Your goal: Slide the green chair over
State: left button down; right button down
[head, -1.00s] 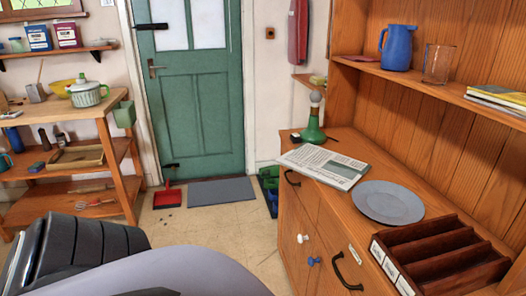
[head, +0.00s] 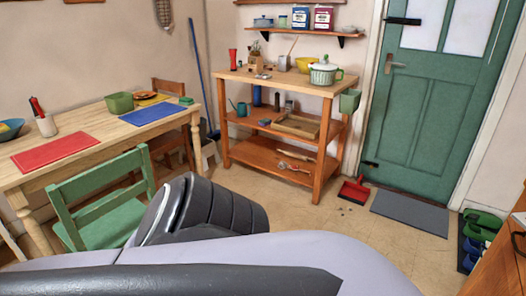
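The green chair (head: 105,205) stands at the left of the head view, at the near side of a light wooden table (head: 88,128). Its slatted back faces me, and its seat shows partly. My own dark and grey arm parts cover its lower right side and the floor in front of me. Neither of my grippers shows, so I cannot see where they are relative to the chair.
A second, brown chair (head: 172,95) stands at the table's far end. A wooden shelf trolley (head: 272,120) is by the back wall. A red dustpan (head: 354,191) and grey mat (head: 410,212) lie near the green door (head: 428,110). Tiled floor between is mostly clear.

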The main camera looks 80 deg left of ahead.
aim_at(107, 222)
jog(key=u, duration=3.8)
jog(key=i+j, duration=0.6)
jog(key=i, duration=0.2)
jog(key=i+j, duration=0.65)
jog(key=i, duration=0.15)
